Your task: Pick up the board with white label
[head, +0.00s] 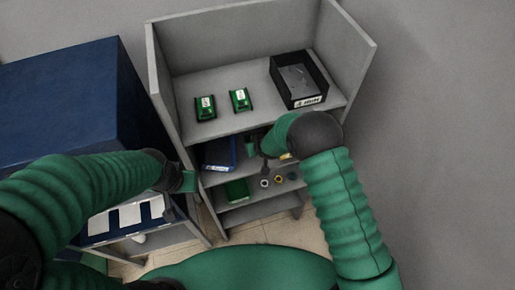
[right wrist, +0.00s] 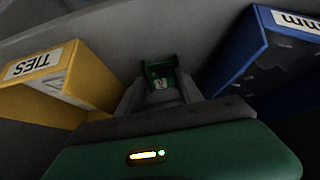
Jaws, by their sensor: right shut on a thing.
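In the right wrist view a green board (right wrist: 160,72) with a small pale label stands between the fingers of my right gripper (right wrist: 160,97), which is shut on it. In the head view this gripper (head: 262,153) is at the middle shelf opening, and my arm partly hides it. The held board shows there as a small green patch (head: 251,145). Two more green boards with white labels, one left (head: 205,108) and one right (head: 241,100), lie on the top shelf. My left gripper (head: 188,182) is beside the rack's left side; its jaws are unclear.
A grey rack (head: 225,128) holds a black tray (head: 300,96) on top. A blue bin (right wrist: 262,50) and a yellow bin (right wrist: 50,82) flank my right gripper. A lower shelf holds a green bin (head: 237,190) and several rings. A blue cabinet (head: 75,95) stands left.

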